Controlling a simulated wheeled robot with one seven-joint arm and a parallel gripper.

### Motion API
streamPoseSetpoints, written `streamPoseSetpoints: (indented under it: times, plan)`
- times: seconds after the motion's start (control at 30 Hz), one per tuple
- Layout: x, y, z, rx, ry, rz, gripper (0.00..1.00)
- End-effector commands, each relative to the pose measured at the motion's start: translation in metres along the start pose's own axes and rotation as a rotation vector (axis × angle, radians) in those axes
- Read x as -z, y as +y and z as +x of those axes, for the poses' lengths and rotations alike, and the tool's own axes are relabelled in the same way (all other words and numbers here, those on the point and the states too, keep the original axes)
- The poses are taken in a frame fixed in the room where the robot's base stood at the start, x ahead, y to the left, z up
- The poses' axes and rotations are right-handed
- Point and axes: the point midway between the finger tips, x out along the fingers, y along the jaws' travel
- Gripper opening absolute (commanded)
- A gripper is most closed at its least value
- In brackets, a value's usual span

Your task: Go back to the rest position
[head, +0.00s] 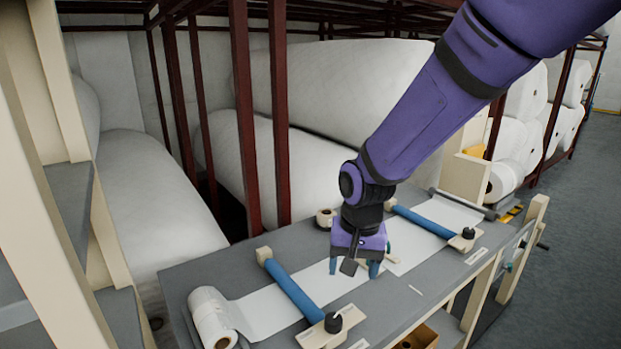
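My gripper (354,268) hangs from my purple arm, pointing down over the middle of the grey workbench (405,307). Its two teal fingertips are spread apart, and I see nothing held between them. It is low over the bench, close to the white sheet (277,311); I cannot tell the exact height. A small beige and green item (391,257) lies just behind and right of the fingers, partly hidden by them.
Two blue bars (294,291) (424,222) cross the bench either side of my gripper. A white roll (212,318) lies at the near left end. A small roll (325,217) stands behind. Dark red rack posts (279,120) with large wadding rolls (345,85) rise behind the bench. Open floor (590,200) lies right.

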Motion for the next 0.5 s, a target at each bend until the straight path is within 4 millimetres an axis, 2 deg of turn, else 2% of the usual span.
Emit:
streamPoseSetpoints:
  times: [0.03,0.2,0.5]
  plan:
    - [0.001,0.012,-0.018,0.017,0.018,0.001,0.67]
    - [-0.005,0.052,-0.067,0.054,0.071,-0.019,0.67]
    - [-0.036,0.121,-0.138,0.08,0.184,-0.06,0.67]
